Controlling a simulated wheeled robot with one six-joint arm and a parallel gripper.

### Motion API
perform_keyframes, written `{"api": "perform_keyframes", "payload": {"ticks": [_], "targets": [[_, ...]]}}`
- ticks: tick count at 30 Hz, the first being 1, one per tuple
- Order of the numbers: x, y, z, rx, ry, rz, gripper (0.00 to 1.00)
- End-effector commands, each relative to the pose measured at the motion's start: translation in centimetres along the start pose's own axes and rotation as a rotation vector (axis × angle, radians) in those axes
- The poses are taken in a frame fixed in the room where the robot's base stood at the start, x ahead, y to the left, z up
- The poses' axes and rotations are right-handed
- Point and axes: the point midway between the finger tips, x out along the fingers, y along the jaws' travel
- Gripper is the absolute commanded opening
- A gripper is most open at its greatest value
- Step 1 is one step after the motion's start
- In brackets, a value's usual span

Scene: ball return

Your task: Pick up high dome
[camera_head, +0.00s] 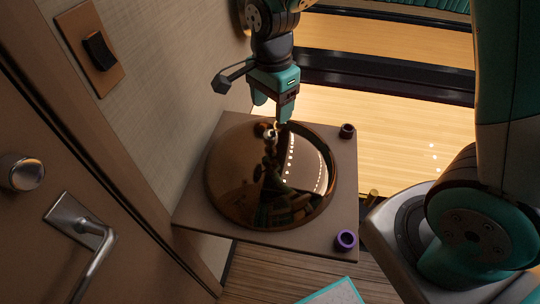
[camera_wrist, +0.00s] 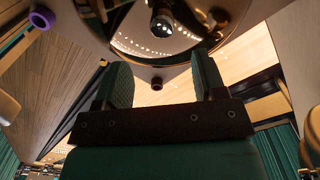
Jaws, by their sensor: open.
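The high dome (camera_head: 235,190) is a shiny, mirror-like bronze dome sitting on a square brown board (camera_head: 190,219). A small knob (camera_head: 268,131) shows towards its far side in the head view. My gripper (camera_head: 273,112) is at the dome's far edge, close to the knob. In the wrist view, my gripper's two green fingers (camera_wrist: 162,68) are apart with nothing between them. The dome (camera_wrist: 125,22) fills the top of that view, and its dark round knob (camera_wrist: 162,24) lies beyond the fingertips, in line with the gap. I cannot tell whether the fingers touch the dome.
A purple ring (camera_head: 345,240) and a dark ring-like piece (camera_head: 347,131) sit at the board's right corners. A door with a metal handle (camera_head: 87,240) and a wall with a switch (camera_head: 99,50) stand close on the left. The pale lane floor (camera_head: 400,135) lies open behind right.

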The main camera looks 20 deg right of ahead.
Motion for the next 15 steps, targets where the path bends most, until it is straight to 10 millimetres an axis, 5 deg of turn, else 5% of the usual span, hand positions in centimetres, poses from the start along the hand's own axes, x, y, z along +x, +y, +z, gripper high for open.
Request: {"api": "perform_keyframes", "payload": {"ticks": [4,15], "targets": [[2.8,0.1,0.0,-0.001,-0.001,0.005,0.64],[6.2,-0.1,0.0,-0.001,-0.001,0.004,0.64]]}}
